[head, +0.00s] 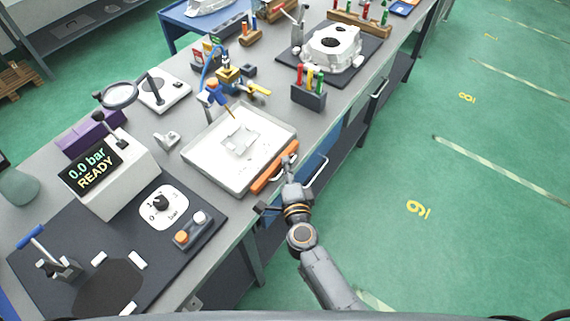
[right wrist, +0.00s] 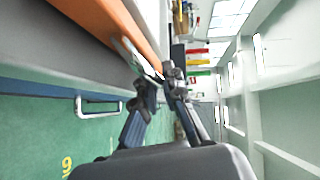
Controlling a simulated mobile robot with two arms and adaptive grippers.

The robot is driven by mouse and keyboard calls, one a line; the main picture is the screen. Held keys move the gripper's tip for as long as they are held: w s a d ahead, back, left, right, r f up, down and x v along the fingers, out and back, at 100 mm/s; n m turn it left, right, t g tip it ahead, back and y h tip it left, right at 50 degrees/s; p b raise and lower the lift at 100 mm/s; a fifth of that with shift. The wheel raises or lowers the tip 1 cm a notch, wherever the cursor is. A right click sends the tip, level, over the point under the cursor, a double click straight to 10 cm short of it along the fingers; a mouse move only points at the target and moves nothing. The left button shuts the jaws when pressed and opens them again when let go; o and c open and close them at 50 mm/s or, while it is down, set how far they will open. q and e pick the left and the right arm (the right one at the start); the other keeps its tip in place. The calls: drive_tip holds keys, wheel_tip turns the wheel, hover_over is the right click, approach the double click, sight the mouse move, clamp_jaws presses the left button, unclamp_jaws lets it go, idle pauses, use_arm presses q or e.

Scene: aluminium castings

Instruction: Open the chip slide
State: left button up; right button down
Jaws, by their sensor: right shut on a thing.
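The white tray (head: 210,160) lies on the bench near its front edge, with a pale part lying in it. An orange bar (head: 268,177), which I take to be the chip slide, runs along the tray's front side. It also shows in the right wrist view (right wrist: 110,25), with a thin pale metal tab (right wrist: 135,55) standing out from it. My right gripper (head: 288,166) is at the right part of the orange bar. In the right wrist view its fingers (right wrist: 160,78) are shut on the tab, though the fingertips partly hide the contact. My left gripper is not in view.
Bench handles (head: 317,172) stick out below the front edge beside my right arm. A pressure unit (head: 108,178) and a dark mat with a dial stand on the left. A tool block (head: 308,95) and a white casting (head: 332,48) stand farther back. The green floor is clear on the right.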

drive_tip(key=s+d+p, duration=0.1)
drive_tip(key=s+d, duration=0.2)
drive_tip(key=d, duration=0.2)
drive_tip(key=shift+s, duration=0.3)
drive_tip(key=c, duration=1.4)
unclamp_jaws()
drive_tip(key=s, duration=0.4)
drive_tip(key=s+d+r, duration=0.1)
drive_tip(key=s, duration=0.6)
drive_tip(key=shift+s+d+r, duration=0.35)
drive_tip(key=shift+s, duration=0.05)
